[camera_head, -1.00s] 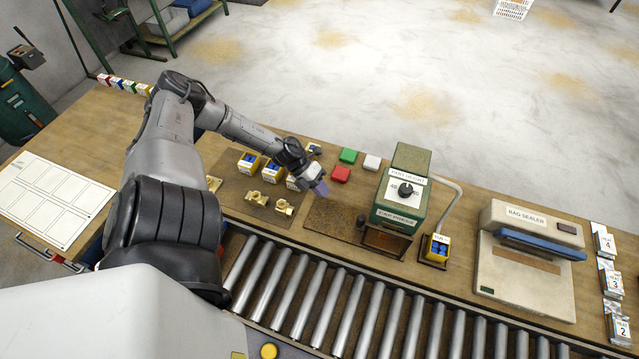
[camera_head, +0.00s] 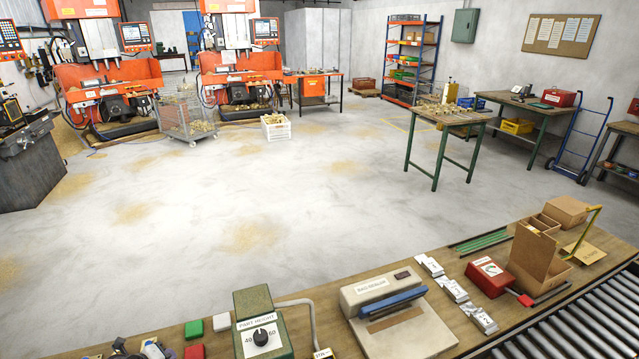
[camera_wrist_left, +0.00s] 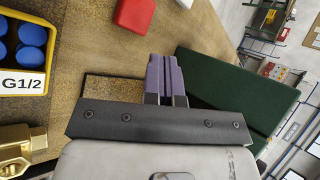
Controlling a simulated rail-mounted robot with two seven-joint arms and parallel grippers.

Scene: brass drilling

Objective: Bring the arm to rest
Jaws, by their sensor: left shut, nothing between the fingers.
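My left gripper (camera_wrist_left: 165,80) has its purple fingers together with nothing between them in the left wrist view. In the head view only a small part of my left arm (camera_head: 152,350) shows at the bottom left edge, left of the press (camera_head: 262,330). The rest of that arm is cut off by the picture's edge. My right gripper is in neither view.
A red block (camera_wrist_left: 133,14), a yellow bin of blue caps (camera_wrist_left: 28,45) and a brass fitting (camera_wrist_left: 22,145) lie near the left gripper. The bag sealer (camera_head: 395,310) stands right of the press. Open floor (camera_head: 300,215) lies beyond the bench.

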